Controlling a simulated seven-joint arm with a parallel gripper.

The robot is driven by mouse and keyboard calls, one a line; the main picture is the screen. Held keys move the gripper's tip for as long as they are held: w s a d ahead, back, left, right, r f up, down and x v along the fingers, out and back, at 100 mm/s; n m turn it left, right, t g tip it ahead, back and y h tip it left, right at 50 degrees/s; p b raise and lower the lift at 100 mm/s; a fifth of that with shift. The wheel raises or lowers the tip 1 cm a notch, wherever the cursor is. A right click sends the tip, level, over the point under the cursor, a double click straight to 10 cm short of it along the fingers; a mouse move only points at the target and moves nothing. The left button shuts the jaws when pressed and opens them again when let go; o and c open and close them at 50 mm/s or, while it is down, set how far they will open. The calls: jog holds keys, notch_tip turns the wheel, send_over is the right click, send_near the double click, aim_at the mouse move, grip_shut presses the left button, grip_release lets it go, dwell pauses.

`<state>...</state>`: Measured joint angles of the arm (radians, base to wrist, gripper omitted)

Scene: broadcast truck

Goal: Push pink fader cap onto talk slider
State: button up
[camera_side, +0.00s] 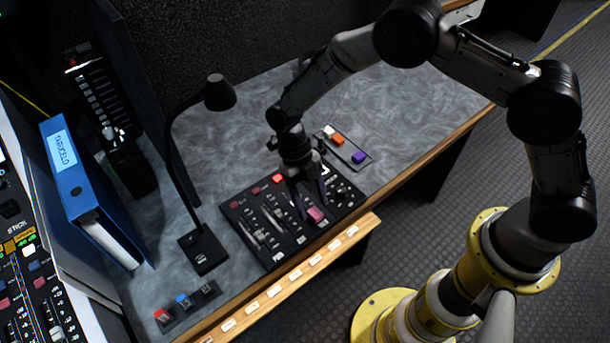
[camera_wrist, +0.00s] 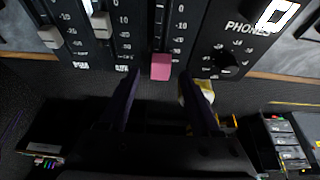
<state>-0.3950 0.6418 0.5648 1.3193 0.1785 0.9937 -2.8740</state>
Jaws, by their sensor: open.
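The pink fader cap (camera_side: 315,214) is on the black fader panel (camera_side: 240,208), near its front edge. In the wrist view the pink cap (camera_wrist: 161,66) sits at the lower end of a slider slot (camera_wrist: 161,25), left of the PHONES knob. Whether it is pressed fully down cannot be told. My gripper (camera_side: 311,199) points down over the panel, its fingers open. In the wrist view my gripper (camera_wrist: 159,77) has its dark fingers apart, one on each side of the cap, with gaps visible. The talk label is not readable.
A black desk lamp (camera_side: 203,247) and blue binder (camera_side: 85,190) stand left. A strip of coloured caps (camera_side: 345,147) lies behind right, and another small strip (camera_side: 188,302) lies front left. Grey caps (camera_wrist: 101,24) sit on neighbouring sliders. Grey desktop (camera_side: 400,105) is clear at right.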

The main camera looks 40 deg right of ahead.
jog(key=v, duration=1.2)
jog(key=shift+r, duration=0.15)
